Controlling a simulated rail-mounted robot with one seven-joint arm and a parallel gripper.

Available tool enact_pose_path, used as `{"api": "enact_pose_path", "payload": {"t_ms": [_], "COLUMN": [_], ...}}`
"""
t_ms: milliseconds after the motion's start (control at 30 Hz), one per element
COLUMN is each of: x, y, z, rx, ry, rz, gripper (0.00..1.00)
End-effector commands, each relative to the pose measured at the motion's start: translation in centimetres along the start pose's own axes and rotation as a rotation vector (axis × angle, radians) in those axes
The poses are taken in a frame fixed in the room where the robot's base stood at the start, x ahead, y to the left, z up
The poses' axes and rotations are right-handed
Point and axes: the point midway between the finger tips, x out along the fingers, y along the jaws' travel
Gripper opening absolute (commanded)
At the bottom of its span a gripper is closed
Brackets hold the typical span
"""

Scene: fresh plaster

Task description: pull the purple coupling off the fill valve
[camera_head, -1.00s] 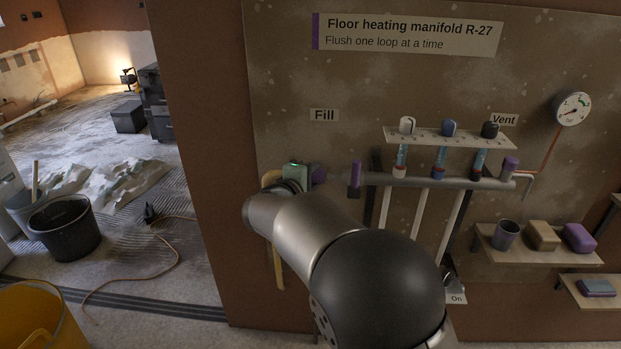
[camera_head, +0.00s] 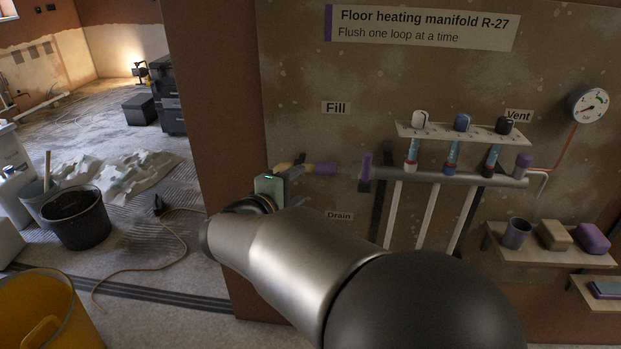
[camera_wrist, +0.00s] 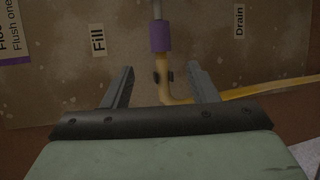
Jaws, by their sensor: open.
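The purple coupling (camera_head: 322,169) sits at the left end of the manifold pipe, below the Fill label, beside the valve's upright purple lever (camera_head: 366,167). In the wrist view the coupling (camera_wrist: 160,37) is at top centre, with a grey pipe entering one end and a yellow hose (camera_wrist: 168,92) leaving the other. The hose bends off to the right there. My gripper (camera_wrist: 160,76) is open and empty. Its fingers straddle the hose with a gap on both sides, and the coupling lies beyond the fingertips. In the head view my gripper (camera_head: 301,184) is left of and slightly below the coupling.
A rack with several valve knobs (camera_head: 462,122) stands above the manifold pipe (camera_head: 450,178). A Drain label (camera_head: 339,216) is below. Shelves with a cup (camera_head: 516,232) and blocks are at right. A yellow bucket (camera_head: 45,310) and black bucket (camera_head: 78,218) stand on the floor at left.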

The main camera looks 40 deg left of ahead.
Motion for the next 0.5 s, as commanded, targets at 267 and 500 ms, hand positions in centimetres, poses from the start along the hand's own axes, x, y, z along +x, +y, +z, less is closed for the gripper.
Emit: {"api": "enact_pose_path", "payload": {"t_ms": [267, 500], "x": [-4.5, -5.3], "y": [0.0, 0.0], "z": [-0.1, 0.0], "rx": [0.001, 0.0], "ry": [0.001, 0.001], "rz": [0.0, 0.0], "gripper": [0.53, 0.53]}}
